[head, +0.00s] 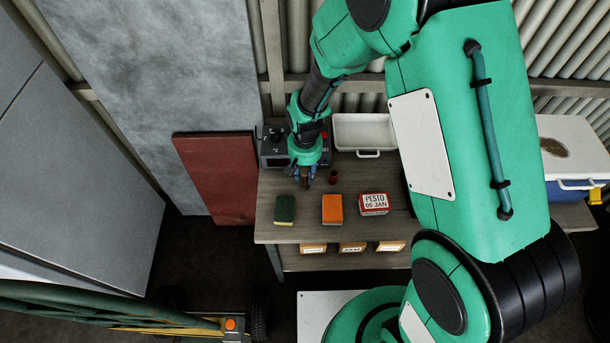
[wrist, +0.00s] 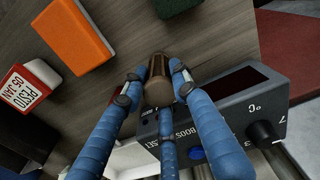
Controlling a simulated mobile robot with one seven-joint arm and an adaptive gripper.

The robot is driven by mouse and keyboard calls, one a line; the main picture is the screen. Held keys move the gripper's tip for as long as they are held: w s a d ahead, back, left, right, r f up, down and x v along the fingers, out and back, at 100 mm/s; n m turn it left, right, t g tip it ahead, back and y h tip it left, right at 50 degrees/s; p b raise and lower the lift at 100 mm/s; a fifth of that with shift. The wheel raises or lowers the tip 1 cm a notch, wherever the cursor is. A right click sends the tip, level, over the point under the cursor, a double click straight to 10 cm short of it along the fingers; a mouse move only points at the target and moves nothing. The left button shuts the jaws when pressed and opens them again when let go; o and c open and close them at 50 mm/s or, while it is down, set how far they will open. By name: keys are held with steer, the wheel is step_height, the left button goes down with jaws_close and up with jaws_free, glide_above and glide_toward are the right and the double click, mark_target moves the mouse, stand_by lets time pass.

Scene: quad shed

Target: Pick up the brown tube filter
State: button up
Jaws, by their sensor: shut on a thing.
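The brown tube filter (wrist: 158,82) is a small brown cylinder between the blue fingers of my gripper (wrist: 152,80) in the wrist view. My gripper is shut on it, with fingers touching its sides. In the head view my gripper (head: 304,180) points down over the back part of the wooden bench, and the brown filter (head: 304,183) shows only as a small dark piece at the fingertips. I cannot tell whether the filter touches the bench top.
A dark control box (head: 275,148) with a knob stands close behind my gripper. A small dark red cylinder (head: 333,177) stands just right of it. A green sponge (head: 285,209), an orange block (head: 332,208) and a PESTO box (head: 374,204) are nearer the bench front. A white tray (head: 365,131) is behind.

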step_height(320, 180, up, 10)
steer(key=shift+f+p, duration=0.1)
steer(key=shift+p, duration=0.85)
